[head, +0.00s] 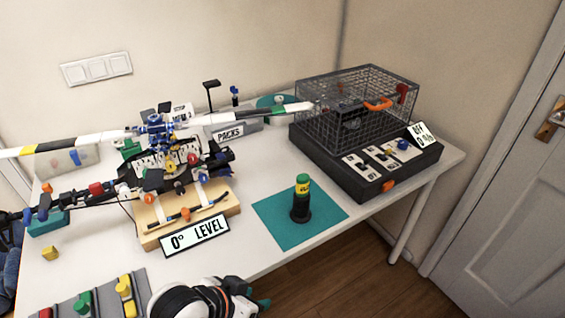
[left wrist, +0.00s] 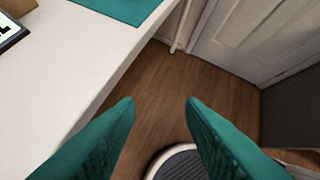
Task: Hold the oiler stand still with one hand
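The oiler stand (head: 300,210) is a dark round holder standing upright on a teal mat (head: 268,218) near the table's front edge. A small oiler bottle (head: 302,185) with a green cap and yellow label stands in it. My left gripper (head: 262,302) is low at the bottom of the head view, in front of the table edge and apart from the stand. In the left wrist view its two teal fingers (left wrist: 160,103) are spread with nothing between them. The stand is not in the left wrist view. My right gripper is not in view.
A model helicopter (head: 156,135) stands on a wooden base (head: 160,232) with a "0° LEVEL" sign (head: 194,236) to the left of the mat. A wire cage (head: 355,100) on a dark box is behind right. A grey tray (head: 66,300) with coloured pieces lies front left. Floor is open before the table.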

